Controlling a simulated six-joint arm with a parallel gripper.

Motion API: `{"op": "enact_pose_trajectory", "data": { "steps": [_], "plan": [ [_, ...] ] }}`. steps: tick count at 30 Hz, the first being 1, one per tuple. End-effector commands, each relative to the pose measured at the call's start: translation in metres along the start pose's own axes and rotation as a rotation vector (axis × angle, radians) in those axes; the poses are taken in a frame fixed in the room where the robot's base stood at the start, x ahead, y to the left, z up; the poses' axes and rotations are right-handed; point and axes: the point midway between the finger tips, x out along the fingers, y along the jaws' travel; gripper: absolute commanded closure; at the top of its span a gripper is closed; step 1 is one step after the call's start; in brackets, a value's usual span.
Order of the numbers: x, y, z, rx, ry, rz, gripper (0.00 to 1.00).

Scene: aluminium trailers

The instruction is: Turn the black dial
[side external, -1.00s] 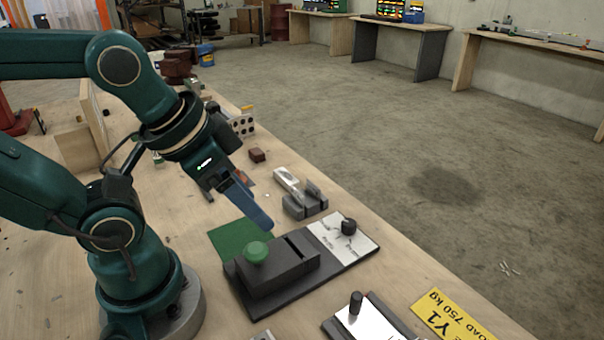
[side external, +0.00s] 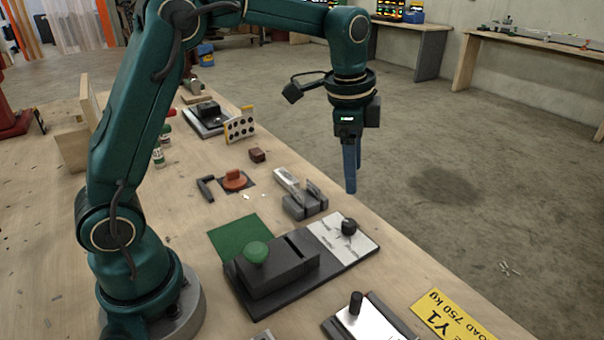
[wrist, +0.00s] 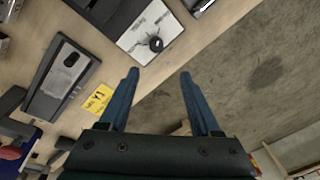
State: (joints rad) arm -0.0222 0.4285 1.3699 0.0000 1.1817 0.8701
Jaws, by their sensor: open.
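The black dial (side external: 348,227) stands on a white printed plate (side external: 359,246) at the right end of a dark base near the table's right edge. In the wrist view the dial (wrist: 156,43) and its white plate (wrist: 136,46) are ahead of the fingertips, a little left of centre. My gripper (side external: 351,191) points down above and beyond the dial, close to the table edge. In the wrist view my gripper (wrist: 159,72) shows two blue fingers spread apart with nothing between them. It does not touch the dial.
A grey clamp-like fixture (side external: 304,203) stands behind. A second black knob (side external: 355,302) and a yellow sign (side external: 452,318) lie in front. Floor is open beyond the table edge.

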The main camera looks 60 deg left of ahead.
Motion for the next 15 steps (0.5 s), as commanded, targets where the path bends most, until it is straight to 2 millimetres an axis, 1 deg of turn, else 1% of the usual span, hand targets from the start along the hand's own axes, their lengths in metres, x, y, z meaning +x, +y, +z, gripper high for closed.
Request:
{"op": "enact_pose_trajectory", "data": {
  "steps": [1, 3, 6, 9, 15],
  "plan": [
    [0.016, -0.003, -0.002, 0.008, -0.022, 0.025, 0.36],
    [0.034, -0.006, -0.003, 0.010, -0.044, 0.052, 0.36],
    [0.054, -0.005, -0.002, 0.007, -0.072, 0.085, 0.36],
    [0.068, -0.002, 0.002, 0.004, -0.095, 0.113, 0.36],
    [0.088, 0.003, 0.006, 0.002, -0.108, 0.129, 0.36]
  ]
}}
